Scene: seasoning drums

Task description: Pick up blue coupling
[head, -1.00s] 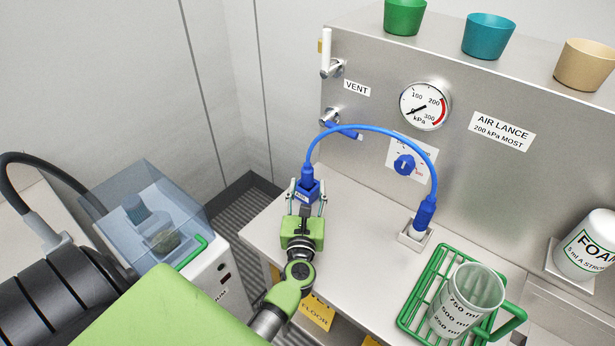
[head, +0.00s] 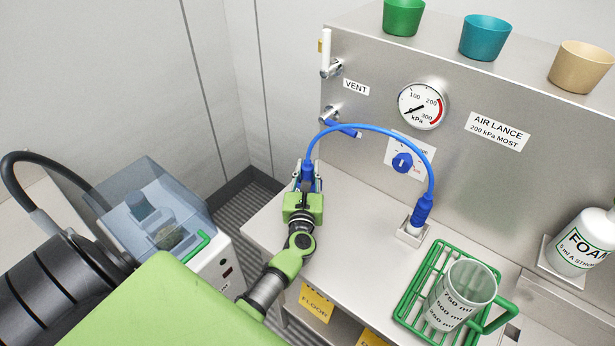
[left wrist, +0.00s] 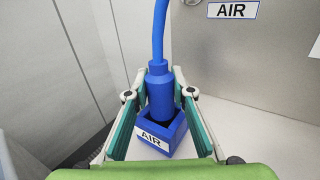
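The blue coupling (head: 308,172) stands upright at the left end of a blue hose, on the steel bench. In the left wrist view the coupling (left wrist: 160,92) sits in a blue square holder (left wrist: 172,142) labelled AIR. My left gripper (head: 306,184) is open, with one finger on each side of the coupling. In the left wrist view a gap shows between each fingertip and the coupling. The gripper hides most of the holder in the head view. My right gripper is in neither view.
The blue hose (head: 378,128) arches to a second blue fitting (head: 422,210) in a pale holder on the right. A green rack (head: 408,306) with a measuring jug (head: 462,295) stands front right. A steel panel with gauge (head: 423,105) rises behind. The bench between is clear.

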